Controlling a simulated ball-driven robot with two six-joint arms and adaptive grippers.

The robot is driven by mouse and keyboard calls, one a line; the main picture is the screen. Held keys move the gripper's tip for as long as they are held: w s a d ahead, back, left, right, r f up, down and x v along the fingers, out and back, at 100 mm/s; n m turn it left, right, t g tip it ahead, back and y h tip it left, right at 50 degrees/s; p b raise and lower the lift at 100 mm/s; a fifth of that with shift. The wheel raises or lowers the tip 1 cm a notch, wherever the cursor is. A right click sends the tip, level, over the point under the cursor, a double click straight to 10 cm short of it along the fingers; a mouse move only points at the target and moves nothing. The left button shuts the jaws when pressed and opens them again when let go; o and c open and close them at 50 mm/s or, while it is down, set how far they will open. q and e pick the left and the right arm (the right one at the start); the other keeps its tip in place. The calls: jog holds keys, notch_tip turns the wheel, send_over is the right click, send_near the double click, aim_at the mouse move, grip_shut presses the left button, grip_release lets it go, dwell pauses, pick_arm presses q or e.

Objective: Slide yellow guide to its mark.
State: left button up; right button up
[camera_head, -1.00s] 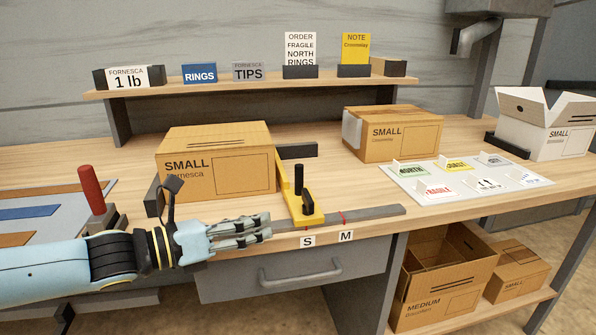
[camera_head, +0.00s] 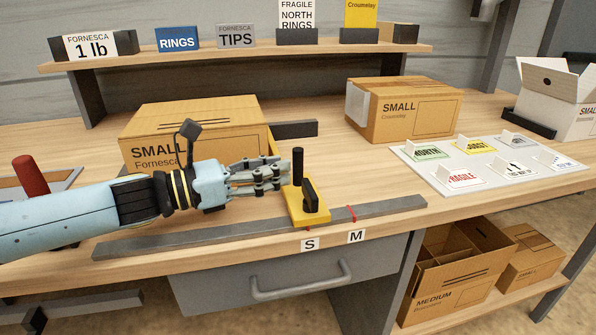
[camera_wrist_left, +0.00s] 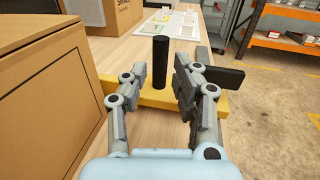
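The yellow guide (camera_head: 310,208) sits on the grey rail (camera_head: 190,237) at the table's front, above the S label (camera_head: 310,245). An upright black post (camera_head: 298,163) and a short black lever (camera_head: 310,196) stand on it. A red mark (camera_head: 352,213) crosses the rail to its right, above the M label (camera_head: 357,236). My left gripper (camera_head: 280,178) is just left of the post. In the left wrist view its fingers (camera_wrist_left: 160,78) are open, with the post (camera_wrist_left: 160,60) ahead in line with the gap. Contact cannot be told. My right gripper is out of view.
A closed small box (camera_head: 195,130) stands close behind my left arm and also fills the left of the wrist view (camera_wrist_left: 40,110). Another small box (camera_head: 405,112) and a card board (camera_head: 440,180) are farther right. The rail right of the guide is clear.

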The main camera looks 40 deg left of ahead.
aim_at(297, 184)
pick_arm(q)
jog(key=x, duration=0.3)
jog(key=shift+w+r+p, duration=0.15)
jog(key=shift+w+p, duration=0.05)
jog(key=shift+p, duration=0.15)
jog(key=shift+x, duration=0.9)
jog(key=shift+s+d, duration=0.1)
grip_shut()
jog(key=shift+f, duration=0.2)
